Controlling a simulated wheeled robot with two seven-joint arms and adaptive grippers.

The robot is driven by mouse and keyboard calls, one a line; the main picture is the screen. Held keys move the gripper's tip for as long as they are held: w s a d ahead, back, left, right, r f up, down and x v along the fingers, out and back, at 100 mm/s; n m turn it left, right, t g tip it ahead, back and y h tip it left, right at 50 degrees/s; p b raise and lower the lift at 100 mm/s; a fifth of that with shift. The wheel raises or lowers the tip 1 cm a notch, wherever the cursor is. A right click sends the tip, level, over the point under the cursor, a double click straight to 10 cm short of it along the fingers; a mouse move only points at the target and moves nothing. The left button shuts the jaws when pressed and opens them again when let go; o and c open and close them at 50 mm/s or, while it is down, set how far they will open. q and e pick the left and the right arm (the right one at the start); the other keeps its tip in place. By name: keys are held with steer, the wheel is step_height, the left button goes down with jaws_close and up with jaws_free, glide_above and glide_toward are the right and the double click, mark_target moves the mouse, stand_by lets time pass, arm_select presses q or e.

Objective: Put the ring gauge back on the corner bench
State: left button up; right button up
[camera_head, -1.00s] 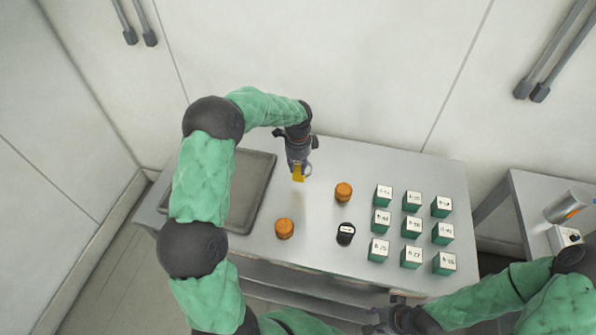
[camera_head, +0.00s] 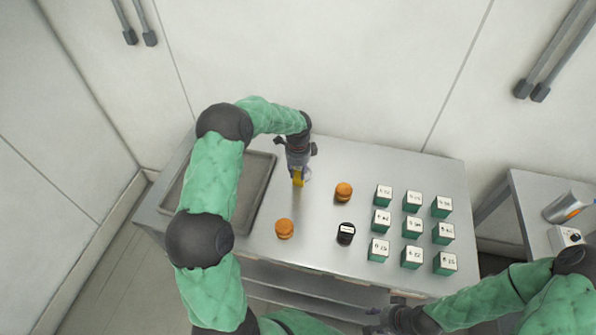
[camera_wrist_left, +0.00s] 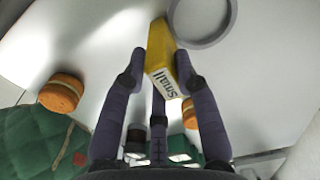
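The ring gauge has a yellow handle (camera_wrist_left: 162,58) marked "Small" and a grey ring (camera_wrist_left: 206,43). My left gripper (camera_head: 298,174) is shut on the yellow handle. In the left wrist view the handle sits between the fingers (camera_wrist_left: 160,70), with the ring beyond them. In the head view the gauge (camera_head: 298,180) is over the metal bench (camera_head: 320,215), right of the tray; I cannot tell whether it touches the top. My right gripper (camera_head: 378,323) is at the bottom, by the bench's front edge, and its fingers are unclear.
Two orange rounds (camera_head: 344,191) (camera_head: 284,228) and a black labelled pot (camera_head: 346,233) stand near the gauge. Several green boxes with white labelled tops (camera_head: 412,228) stand in rows to the right. A grey tray (camera_head: 262,185) lies at left. A second table (camera_head: 530,205) is at right.

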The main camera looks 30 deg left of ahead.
arm_select(q)
steer(key=shift+o, duration=1.2)
steer(key=shift+r, duration=0.35)
step_height(320, 180, up, 12)
steer(key=shift+f+p, duration=0.2)
steer(key=shift+p, duration=0.25)
